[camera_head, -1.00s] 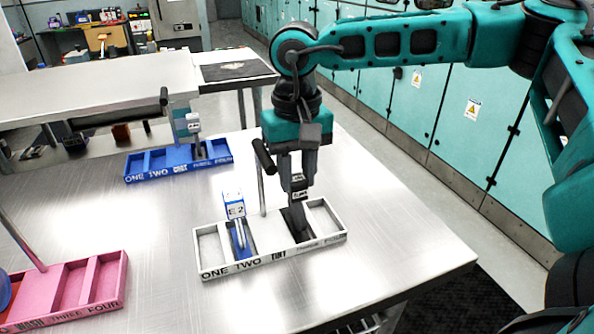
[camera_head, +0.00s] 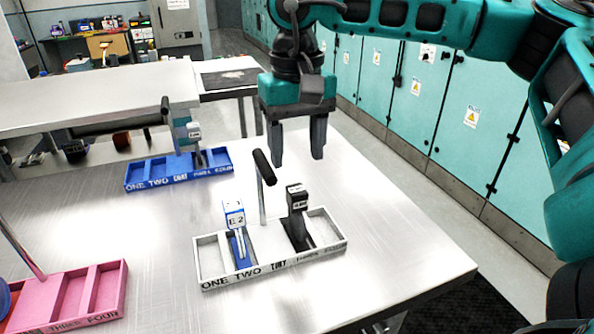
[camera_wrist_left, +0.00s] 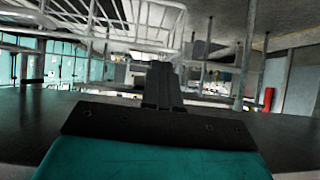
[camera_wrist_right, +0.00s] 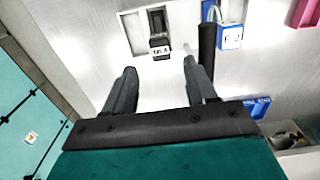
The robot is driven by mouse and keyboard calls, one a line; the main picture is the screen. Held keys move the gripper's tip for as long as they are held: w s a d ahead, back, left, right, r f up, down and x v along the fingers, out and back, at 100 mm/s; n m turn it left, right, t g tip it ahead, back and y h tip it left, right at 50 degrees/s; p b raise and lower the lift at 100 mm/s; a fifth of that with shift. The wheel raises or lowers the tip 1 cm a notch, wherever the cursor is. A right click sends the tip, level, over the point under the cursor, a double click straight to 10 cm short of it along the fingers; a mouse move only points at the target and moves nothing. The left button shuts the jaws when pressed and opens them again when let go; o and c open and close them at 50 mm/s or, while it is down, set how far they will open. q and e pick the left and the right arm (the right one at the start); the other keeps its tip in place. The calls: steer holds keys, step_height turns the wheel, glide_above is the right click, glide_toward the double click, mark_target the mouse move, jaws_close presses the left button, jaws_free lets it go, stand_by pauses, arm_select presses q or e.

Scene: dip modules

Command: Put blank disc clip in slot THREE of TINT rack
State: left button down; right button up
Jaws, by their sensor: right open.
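The white TINT rack (camera_head: 225,282) stands on the metal table, its slots marked ONE to FOUR from left to right. A black clip (camera_head: 298,200), its small label too blurred to read surely, stands upright in slot THREE; it also shows in the right wrist view (camera_wrist_right: 158,30). A blue-and-white clip marked E 2 (camera_head: 235,215) stands in slot TWO. Slots ONE and FOUR look empty. My right gripper (camera_head: 298,160) is open and empty, above and behind the rack, clear of the black clip. My left gripper (camera_wrist_left: 162,70) shows only in its wrist view, fingers together and empty.
A blue rack (camera_head: 150,180) with a grey-and-white clip (camera_head: 194,133) stands at the back left. A pink rack (camera_head: 75,312) is at front left. The table's right side is clear.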

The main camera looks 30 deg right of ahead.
step_height(320, 180, up, 5)
steer(key=shift+r, duration=0.15)
stand_by(0.6)
